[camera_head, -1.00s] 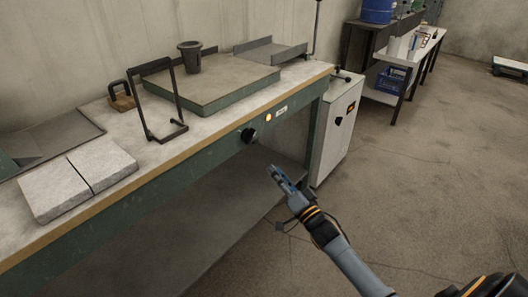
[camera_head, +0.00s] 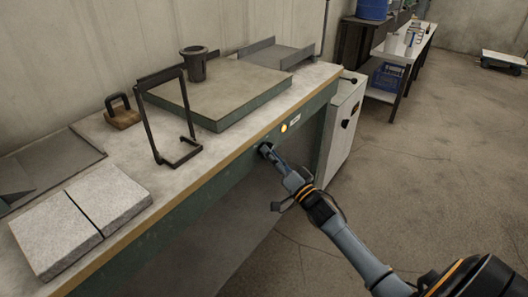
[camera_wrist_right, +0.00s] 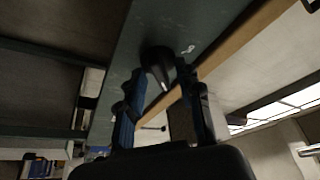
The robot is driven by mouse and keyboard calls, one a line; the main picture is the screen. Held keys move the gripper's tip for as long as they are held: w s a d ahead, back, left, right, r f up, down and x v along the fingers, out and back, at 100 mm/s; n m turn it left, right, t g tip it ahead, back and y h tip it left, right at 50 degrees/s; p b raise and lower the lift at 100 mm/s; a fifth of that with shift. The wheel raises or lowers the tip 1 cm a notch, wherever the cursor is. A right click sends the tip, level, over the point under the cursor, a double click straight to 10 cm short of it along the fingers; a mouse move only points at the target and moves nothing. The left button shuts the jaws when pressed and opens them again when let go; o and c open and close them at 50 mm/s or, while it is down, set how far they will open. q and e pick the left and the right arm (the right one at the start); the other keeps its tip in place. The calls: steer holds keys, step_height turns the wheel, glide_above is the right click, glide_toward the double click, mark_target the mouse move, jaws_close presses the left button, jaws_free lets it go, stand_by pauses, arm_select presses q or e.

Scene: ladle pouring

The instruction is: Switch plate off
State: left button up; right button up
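The heating plate, a flat grey slab with green sides (camera_head: 225,95), lies on the bench. On the green bench front below it is a black knob (camera_head: 264,149), partly hidden by my right gripper, with a small lit orange lamp (camera_head: 284,128) to its upper right. My right gripper (camera_head: 272,154) is at the knob. In the right wrist view, the knob (camera_wrist_right: 157,62) with a white pointer mark sits between the tips of the spread fingers (camera_wrist_right: 158,80). I cannot tell whether they touch it. My left gripper is not in view.
A dark cup-shaped vessel (camera_head: 194,64) stands on the plate. A black metal frame (camera_head: 151,118), a wooden block with handle (camera_head: 122,116) and stone slabs (camera_head: 107,194) are on the bench. A white cabinet (camera_head: 343,130) stands right of the bench. The floor on the right is open.

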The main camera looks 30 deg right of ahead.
steer(key=shift+s, duration=0.1)
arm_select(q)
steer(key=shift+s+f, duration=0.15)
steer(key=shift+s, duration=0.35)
arm_select(e)
jaws_close()
